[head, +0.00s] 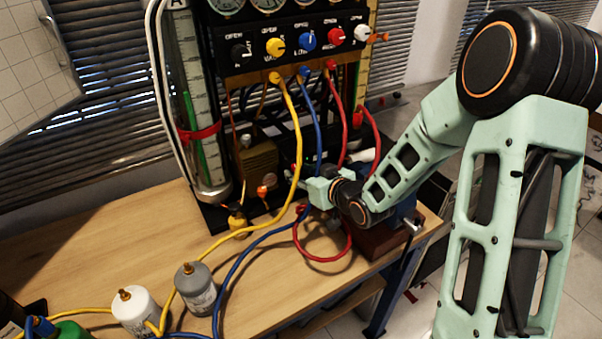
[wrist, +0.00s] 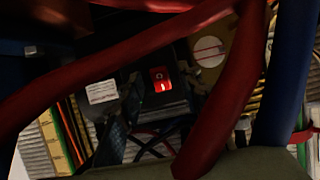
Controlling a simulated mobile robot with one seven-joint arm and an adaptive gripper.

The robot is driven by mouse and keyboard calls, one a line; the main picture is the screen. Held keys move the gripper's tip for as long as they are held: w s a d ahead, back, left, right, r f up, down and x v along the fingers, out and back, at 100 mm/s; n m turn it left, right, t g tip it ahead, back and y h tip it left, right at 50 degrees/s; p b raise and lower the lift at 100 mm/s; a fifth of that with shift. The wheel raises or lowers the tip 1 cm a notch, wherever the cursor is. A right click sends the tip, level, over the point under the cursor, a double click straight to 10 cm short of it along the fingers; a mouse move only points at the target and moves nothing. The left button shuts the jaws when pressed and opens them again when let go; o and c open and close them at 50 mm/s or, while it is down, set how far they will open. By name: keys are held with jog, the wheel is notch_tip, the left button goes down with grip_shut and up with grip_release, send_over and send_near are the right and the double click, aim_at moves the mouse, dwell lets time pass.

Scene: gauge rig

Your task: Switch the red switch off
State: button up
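The red switch (wrist: 160,79) is a small red rocker in a dark housing, near the middle of the wrist view. It bears a round mark and a bright spot at its lower edge. I cannot make it out in the head view. My gripper (head: 298,183) is at the lower front of the gauge rig, among the hoses. Its fingertips are too small and dark to tell open from shut. In the wrist view, thick red hoses (wrist: 225,95) cross in front of the camera, close to the line to the switch.
Yellow (head: 293,110) and blue (head: 318,125) hoses hang from the knob panel (head: 290,45) beside my gripper. A white canister (head: 133,312) and a grey canister (head: 196,290) stand at the table's front. The wooden tabletop (head: 110,240) is clear at left.

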grip_shut()
jog(key=shift+f+b, duration=0.3)
jog(key=shift+b, duration=0.55)
jog(key=b, duration=0.2)
jog(key=t+y+b, duration=0.1)
jog(key=b, duration=0.1)
jog(key=shift+d+f, duration=0.1)
jog(key=shift+f, duration=0.15)
jog(key=t+b, duration=0.1)
jog(key=b, duration=0.3)
jog(key=t+y+b, duration=0.1)
jog(key=b, duration=0.3)
jog(key=shift+f, duration=0.35)
jog(key=t+b, duration=0.1)
jog(key=b, duration=0.1)
jog(key=shift+r+y+b, duration=0.15)
jog(key=shift+y+b, duration=0.2)
jog(key=shift+y, duration=0.05)
jog(key=shift+r, duration=0.1)
